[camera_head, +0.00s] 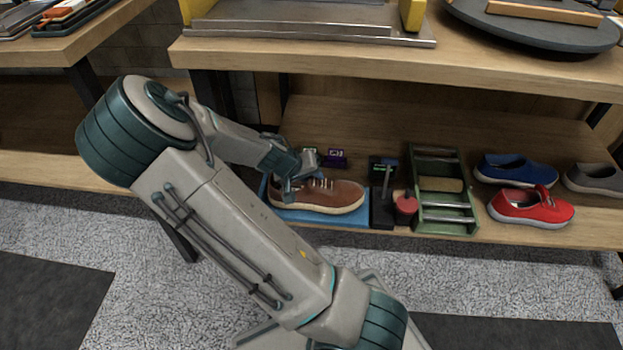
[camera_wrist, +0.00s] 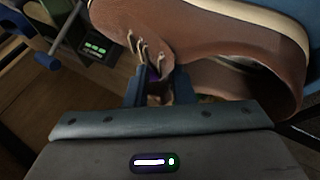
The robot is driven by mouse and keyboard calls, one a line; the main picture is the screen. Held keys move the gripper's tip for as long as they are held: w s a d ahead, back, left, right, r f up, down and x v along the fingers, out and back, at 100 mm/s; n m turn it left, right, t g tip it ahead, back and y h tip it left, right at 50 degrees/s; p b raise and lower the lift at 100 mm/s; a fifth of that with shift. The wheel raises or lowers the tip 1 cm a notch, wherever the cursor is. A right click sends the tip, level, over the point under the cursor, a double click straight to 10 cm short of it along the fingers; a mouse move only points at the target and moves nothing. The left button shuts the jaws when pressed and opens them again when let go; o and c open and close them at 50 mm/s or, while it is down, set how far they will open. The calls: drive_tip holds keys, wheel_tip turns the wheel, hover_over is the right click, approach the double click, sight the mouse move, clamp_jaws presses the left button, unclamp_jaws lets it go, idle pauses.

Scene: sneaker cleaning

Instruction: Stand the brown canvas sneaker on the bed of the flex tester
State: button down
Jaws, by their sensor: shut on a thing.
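The brown canvas sneaker (camera_head: 335,196) with a pale sole sits upright on a blue mat (camera_head: 352,219) on the lower shelf, toe to the right. My gripper (camera_head: 290,187) reaches in from the left and is shut on the sneaker's upper near the laces. In the wrist view, the fingers of my gripper (camera_wrist: 159,88) pinch the upper beside the laces, and the brown sneaker (camera_wrist: 205,35) fills the upper right. No part is labelled flex tester; a yellow-posted machine with a flat metal bed (camera_head: 300,30) on the upper bench may be it, its top cut off.
Right of the mat stand a black device (camera_head: 381,207), a red round object (camera_head: 405,205) and a green frame with rollers (camera_head: 443,225). Blue (camera_head: 515,170), red (camera_head: 530,207) and grey (camera_head: 597,179) shoes lie farther right. The upper bench edge (camera_head: 400,62) overhangs the shelf.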

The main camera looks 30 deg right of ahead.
drive_tip(key=c, duration=1.2)
unclamp_jaws()
drive_tip(key=shift+a, duration=0.1)
drive_tip(key=shift+c, duration=0.2)
drive_tip(key=shift+r, duration=0.1)
drive_tip(key=p+v, duration=0.6)
drive_tip(key=v, duration=0.5)
drive_tip(key=shift+a+r+p, duration=0.3)
drive_tip(key=shift+p, duration=0.1)
